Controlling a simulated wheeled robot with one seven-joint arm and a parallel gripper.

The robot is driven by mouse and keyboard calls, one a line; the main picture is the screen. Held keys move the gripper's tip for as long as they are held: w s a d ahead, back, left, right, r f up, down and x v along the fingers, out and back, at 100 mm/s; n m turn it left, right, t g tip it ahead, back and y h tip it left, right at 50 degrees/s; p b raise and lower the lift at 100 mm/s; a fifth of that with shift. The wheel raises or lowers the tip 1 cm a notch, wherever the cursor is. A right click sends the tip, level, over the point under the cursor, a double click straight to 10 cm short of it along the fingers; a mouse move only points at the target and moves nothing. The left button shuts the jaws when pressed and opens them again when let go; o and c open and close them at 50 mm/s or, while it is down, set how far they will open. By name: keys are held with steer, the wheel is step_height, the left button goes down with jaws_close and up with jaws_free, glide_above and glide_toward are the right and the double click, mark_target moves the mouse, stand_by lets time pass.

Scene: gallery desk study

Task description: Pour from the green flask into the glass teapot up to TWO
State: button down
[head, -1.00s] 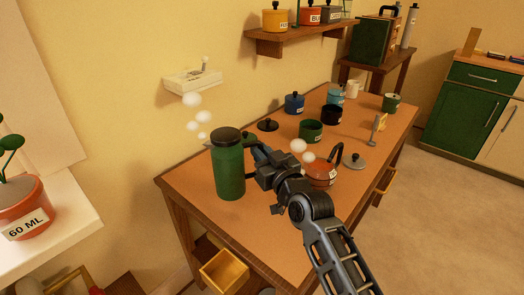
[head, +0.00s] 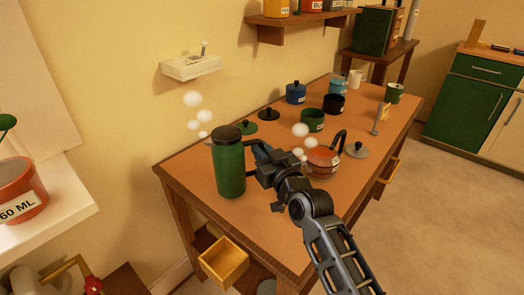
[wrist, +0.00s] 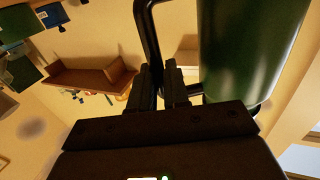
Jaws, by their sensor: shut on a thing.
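The green flask (head: 229,170), tall with a dark cap, is upright over the desk's near left part. I cannot tell whether its base touches the desktop. My gripper (head: 256,165) is at its right side, shut on its dark handle. In the wrist view my gripper (wrist: 160,85) pinches the black handle loop (wrist: 146,30), with the flask body (wrist: 250,50) to its right. A reddish pot (head: 323,161) with a dark arched handle and a label stands right of my gripper, partly behind my arm. It may be the teapot; I cannot read its marks.
On the desk (head: 270,215) stand a blue pot (head: 296,93), a green pot (head: 312,120), a black pot (head: 334,104) and loose lids, including a grey one (head: 357,150). White puffs (head: 192,98) float behind the flask. An open drawer (head: 223,262) juts out below.

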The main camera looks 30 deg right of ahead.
steer(key=shift+f+b, duration=0.45)
steer(key=shift+b, duration=0.05)
steer(key=c, duration=1.1)
jaws_free()
steer(key=shift+o, duration=0.3)
steer(key=shift+f, duration=0.15)
steer(key=shift+s, duration=0.1)
steer(key=s+p, duration=0.2)
steer(key=s, duration=0.5)
steer(key=shift+s+a, duration=0.3)
steer(key=shift+s, duration=0.1)
steer(key=shift+s, duration=0.1)
